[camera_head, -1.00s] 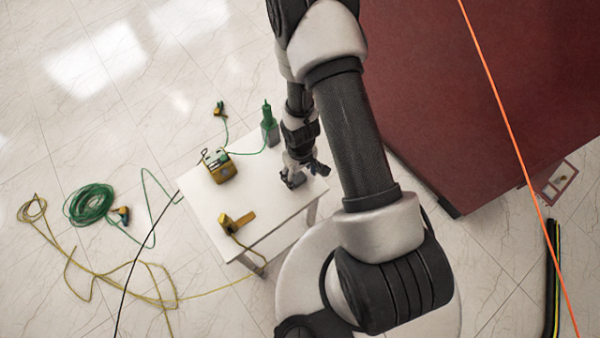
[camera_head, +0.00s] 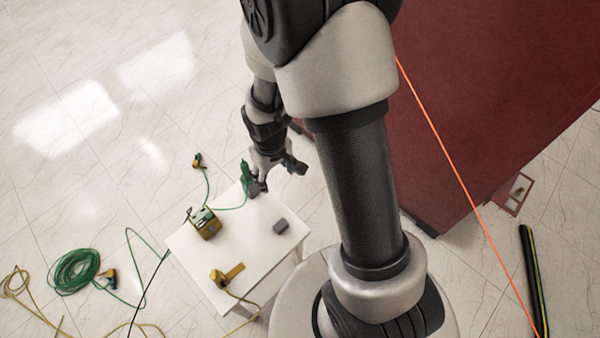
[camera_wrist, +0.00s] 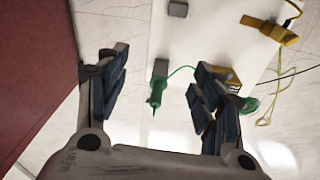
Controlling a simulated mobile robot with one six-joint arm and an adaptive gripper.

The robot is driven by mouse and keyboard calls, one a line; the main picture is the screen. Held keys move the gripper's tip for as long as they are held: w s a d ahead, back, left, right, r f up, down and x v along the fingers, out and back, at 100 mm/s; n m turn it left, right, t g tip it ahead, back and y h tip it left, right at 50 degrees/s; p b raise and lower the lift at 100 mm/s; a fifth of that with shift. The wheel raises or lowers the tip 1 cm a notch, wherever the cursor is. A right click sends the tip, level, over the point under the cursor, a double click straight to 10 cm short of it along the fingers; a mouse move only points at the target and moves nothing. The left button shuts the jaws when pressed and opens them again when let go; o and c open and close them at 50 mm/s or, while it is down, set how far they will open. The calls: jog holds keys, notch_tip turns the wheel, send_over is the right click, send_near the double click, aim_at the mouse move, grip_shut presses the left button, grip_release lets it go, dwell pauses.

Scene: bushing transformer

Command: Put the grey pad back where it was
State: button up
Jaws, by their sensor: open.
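The grey pad (camera_head: 281,226) lies flat on the white table (camera_head: 236,258), near its right edge. In the wrist view the pad (camera_wrist: 178,8) shows at the top edge of the picture, beyond the fingertips. My gripper (camera_head: 275,180) is beyond the table's far corner, apart from the pad. In the wrist view my gripper (camera_wrist: 160,72) has its fingers spread wide, with nothing held between them.
A yellow device (camera_head: 205,223) and a yellow clamp (camera_head: 221,278) are also on the table. A dark red cabinet (camera_head: 480,100) stands on the right.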

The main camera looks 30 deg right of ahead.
notch_tip(320, 180, up, 10)
jog(key=s+t, duration=0.1)
jog(key=s, duration=0.1)
jog(key=s+a+r+m+t, duration=0.1)
jog(key=s+r+m+t, duration=0.1)
jog(key=s+r, duration=1.3)
jog(key=shift+s+r, duration=0.3)
jog(key=shift+r, duration=0.25)
